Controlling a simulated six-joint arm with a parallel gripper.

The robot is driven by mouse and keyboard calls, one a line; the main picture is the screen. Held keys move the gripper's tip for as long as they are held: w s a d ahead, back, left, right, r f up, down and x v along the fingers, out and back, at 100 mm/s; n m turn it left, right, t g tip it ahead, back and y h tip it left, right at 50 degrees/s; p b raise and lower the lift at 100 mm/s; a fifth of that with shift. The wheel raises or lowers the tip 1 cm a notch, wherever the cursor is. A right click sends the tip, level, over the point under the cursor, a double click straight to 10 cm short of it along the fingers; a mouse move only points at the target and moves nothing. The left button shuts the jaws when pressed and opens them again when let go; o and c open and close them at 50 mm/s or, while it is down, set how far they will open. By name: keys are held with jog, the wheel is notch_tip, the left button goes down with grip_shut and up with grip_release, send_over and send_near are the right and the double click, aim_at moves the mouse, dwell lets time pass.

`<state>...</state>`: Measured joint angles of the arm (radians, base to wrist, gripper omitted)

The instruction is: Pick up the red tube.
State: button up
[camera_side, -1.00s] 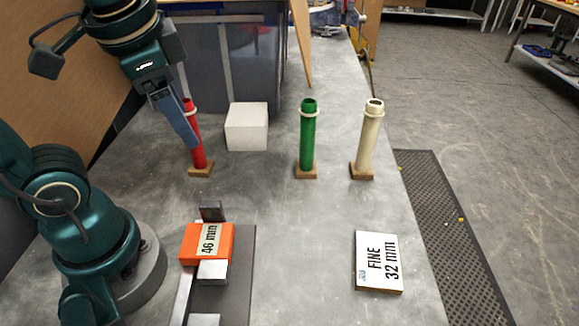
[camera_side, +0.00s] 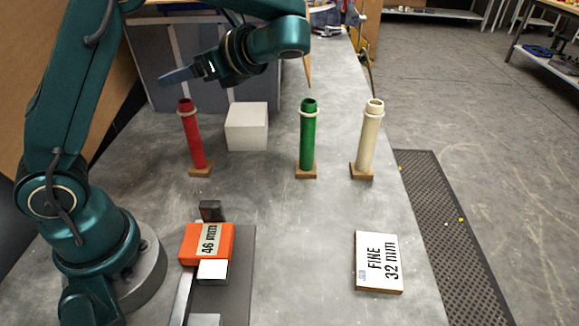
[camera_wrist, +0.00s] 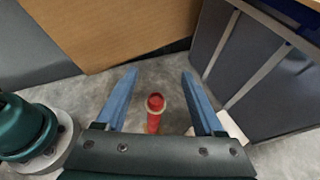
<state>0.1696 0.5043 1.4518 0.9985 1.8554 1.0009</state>
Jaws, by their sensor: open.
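The red tube (camera_side: 192,138) stands upright on a small wooden base at the left of the table, with a pale ring near its top. My gripper (camera_side: 163,78) is above and slightly left of the tube's top in the side view, apart from it. In the wrist view, the red tube (camera_wrist: 154,112) shows between the two blue fingers of my gripper (camera_wrist: 159,75), which are spread wide and empty. The tube's lower part is hidden there by the gripper body.
A white block (camera_side: 247,127) stands right of the red tube. A green tube (camera_side: 307,138) and a cream tube (camera_side: 367,140) stand farther right. An orange block (camera_side: 206,243) and a white labelled block (camera_side: 379,262) are nearer the front. Grey bins (camera_side: 160,60) stand behind.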

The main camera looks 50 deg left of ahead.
aim_at(193, 116)
notch_tip(193, 116, down, 8)
jog(key=shift+s+f, duration=0.1)
jog(key=shift+f, duration=0.1)
jog(key=shift+a+f, duration=0.2)
jog(key=shift+a, duration=0.05)
jog(key=shift+x, duration=2.3)
jog(key=shift+s, duration=0.1)
grip_shut()
